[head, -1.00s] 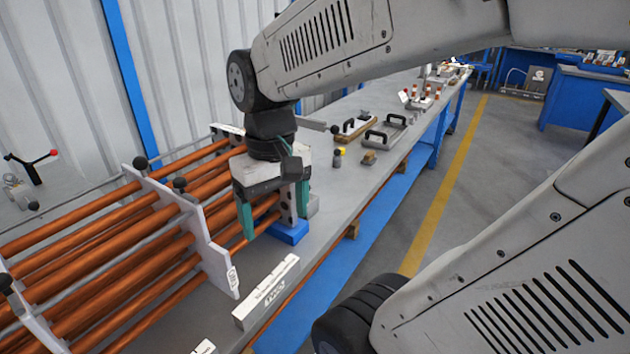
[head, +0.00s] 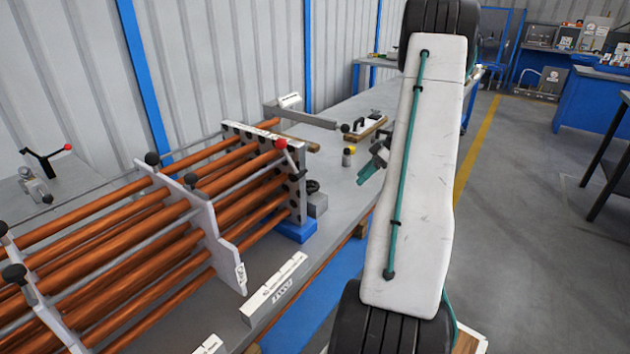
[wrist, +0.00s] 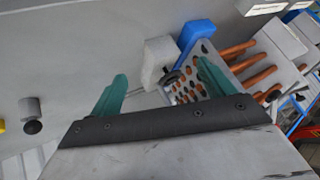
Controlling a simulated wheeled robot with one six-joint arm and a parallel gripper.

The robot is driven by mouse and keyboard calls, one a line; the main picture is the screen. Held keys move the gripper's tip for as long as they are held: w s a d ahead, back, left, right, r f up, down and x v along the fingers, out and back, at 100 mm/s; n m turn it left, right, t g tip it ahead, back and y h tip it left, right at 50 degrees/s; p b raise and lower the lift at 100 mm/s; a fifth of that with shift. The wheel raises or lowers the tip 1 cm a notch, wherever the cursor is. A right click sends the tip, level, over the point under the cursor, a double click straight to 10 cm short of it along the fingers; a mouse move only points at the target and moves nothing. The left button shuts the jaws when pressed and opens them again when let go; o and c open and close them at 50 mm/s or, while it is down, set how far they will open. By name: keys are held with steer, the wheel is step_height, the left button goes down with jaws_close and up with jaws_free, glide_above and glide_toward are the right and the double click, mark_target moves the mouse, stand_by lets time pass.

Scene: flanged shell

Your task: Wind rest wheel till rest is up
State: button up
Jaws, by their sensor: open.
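A small black wheel (head: 312,187) stands by a grey block (head: 317,204) at the near right end of the tube bundle. I take it for the rest wheel. In the wrist view the dark wheel (wrist: 169,77) shows partly, beside the pale block (wrist: 158,60). A blue block (head: 296,230), perhaps the rest, sits low under the perforated end plate (head: 298,190); whether it bears the plate is unclear. My gripper (head: 370,166) is open, right of the wheel and apart from it, partly hidden by my arm. Its teal fingers (wrist: 160,76) hold nothing.
Copper tubes (head: 140,230) run through upright plates on the bench at left. A red-knobbed lever (head: 282,144) tops the end plate. A yellow-topped post (head: 348,156) and a black-handled piece (head: 365,127) stand behind. A labelled white bar (head: 275,288) lies in front.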

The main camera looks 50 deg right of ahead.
steer(key=d+n, duration=0.2)
steer(key=n+t, duration=0.1)
steer(key=n, duration=0.2)
glide_toward(311, 185)
steer(key=w+f, duration=0.1)
steer(key=f, duration=0.1)
steer(key=x, duration=0.6)
steer(key=shift+a+r, duration=0.4)
steer(key=c, duration=1)
